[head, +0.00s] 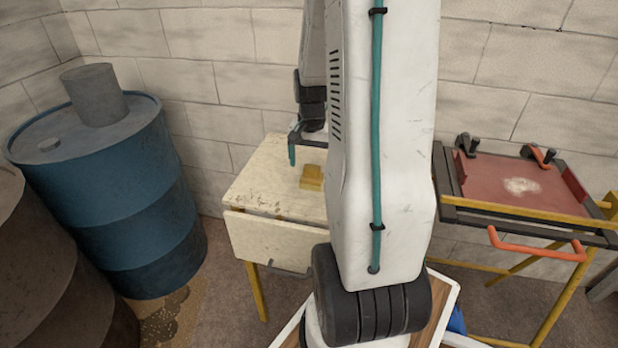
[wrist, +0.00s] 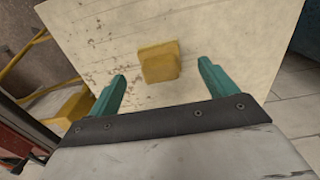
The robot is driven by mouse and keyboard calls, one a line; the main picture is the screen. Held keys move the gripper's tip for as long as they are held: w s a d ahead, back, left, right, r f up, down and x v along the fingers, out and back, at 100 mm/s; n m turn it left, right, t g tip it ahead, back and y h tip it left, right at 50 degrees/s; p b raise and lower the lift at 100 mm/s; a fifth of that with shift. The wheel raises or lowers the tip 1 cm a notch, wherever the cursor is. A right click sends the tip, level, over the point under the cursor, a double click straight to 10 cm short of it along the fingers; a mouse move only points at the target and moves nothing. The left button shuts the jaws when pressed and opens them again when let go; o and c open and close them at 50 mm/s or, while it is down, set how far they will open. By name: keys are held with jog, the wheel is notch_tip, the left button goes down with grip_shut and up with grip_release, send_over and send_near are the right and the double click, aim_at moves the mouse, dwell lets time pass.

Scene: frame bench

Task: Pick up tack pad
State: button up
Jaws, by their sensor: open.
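The tack pad looks like a small yellow block (head: 312,177) lying on a pale, worn table top (head: 262,185) left of my arm in the head view. In the wrist view the yellow pad (wrist: 159,62) lies ahead of my gripper (wrist: 163,82), between the lines of its two teal fingers and apart from both. The fingers are spread wide with nothing between them. In the head view one teal finger shows above the table, left of the pad; my arm hides the rest of the gripper and the right part of the table.
A blue drum (head: 125,190) with a grey can (head: 93,95) on top stands at the left, beside a brown drum (head: 60,270). A frame bench with a red panel (head: 510,180), clamps and an orange handle (head: 535,250) stands at the right. A block wall is behind.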

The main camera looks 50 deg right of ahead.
aim_at(312, 166)
jog(key=f, duration=0.5)
jog(key=shift+d+f, duration=0.2)
jog(key=shift+d, duration=0.05)
jog(key=shift+c, duration=0.4)
jog(key=c, duration=1)
jog(key=shift+c, duration=0.2)
jog(key=shift+r, duration=0.1)
jog(key=shift+w+r, duration=0.1)
jog(key=shift+r, duration=0.45)
notch_tip(312, 166, up, 2)
jog(key=shift+r, duration=0.25)
jog(key=s, duration=1)
jog(key=s+r, duration=0.1)
jog(key=s, duration=0.5)
jog(key=shift+a+r, duration=0.1)
jog(key=shift+a, duration=0.2)
